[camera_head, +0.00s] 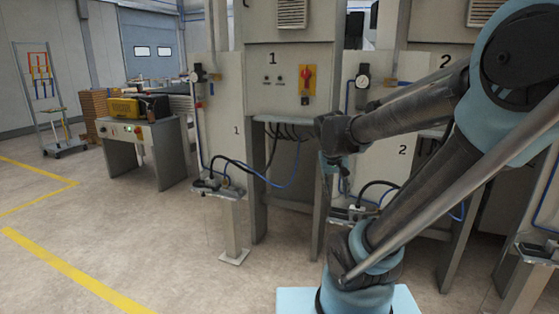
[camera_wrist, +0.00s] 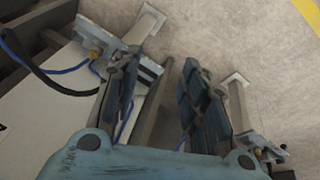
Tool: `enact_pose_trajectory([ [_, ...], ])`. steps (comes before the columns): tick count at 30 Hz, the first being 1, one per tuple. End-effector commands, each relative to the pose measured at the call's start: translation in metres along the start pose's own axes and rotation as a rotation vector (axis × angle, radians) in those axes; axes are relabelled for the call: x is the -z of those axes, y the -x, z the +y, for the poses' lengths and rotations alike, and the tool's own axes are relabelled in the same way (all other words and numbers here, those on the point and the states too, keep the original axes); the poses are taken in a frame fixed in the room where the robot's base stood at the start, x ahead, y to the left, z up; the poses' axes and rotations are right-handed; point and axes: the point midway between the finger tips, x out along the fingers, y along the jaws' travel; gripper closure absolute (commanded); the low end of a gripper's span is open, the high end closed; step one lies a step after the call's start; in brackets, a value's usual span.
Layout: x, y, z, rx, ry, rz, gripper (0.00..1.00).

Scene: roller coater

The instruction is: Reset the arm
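My arm (camera_head: 410,110) fills the right side of the head view, with dark and light-blue links bent in front of the grey cabinets. Its gripper cannot be made out clearly in the head view. In the wrist view my gripper (camera_wrist: 160,68) shows two dark, ribbed fingers standing apart with a clear gap between them. Nothing is held between the fingers. Beyond them are floor and a dark metal post.
Cabinet 1 (camera_head: 273,80) has a red switch (camera_head: 307,78). Hoses and a small stand (camera_head: 230,215) are close to my arm. A yellow machine on a table (camera_head: 143,150) and a trolley (camera_head: 50,105) stand back left. The left floor is clear, with yellow lines (camera_head: 70,270).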

Motion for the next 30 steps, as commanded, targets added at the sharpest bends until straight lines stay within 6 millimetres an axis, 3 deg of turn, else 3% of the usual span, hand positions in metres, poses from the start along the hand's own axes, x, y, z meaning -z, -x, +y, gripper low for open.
enact_pose_trajectory([
  [9,-0.084,-0.015,0.006,0.105,0.022,-0.052,0.60],
  [15,-0.123,-0.026,0.000,0.166,0.037,-0.066,0.60],
  [21,-0.140,-0.032,-0.004,0.196,0.046,-0.069,0.60],
  [30,-0.141,-0.033,-0.005,0.200,0.047,-0.069,0.60],
])
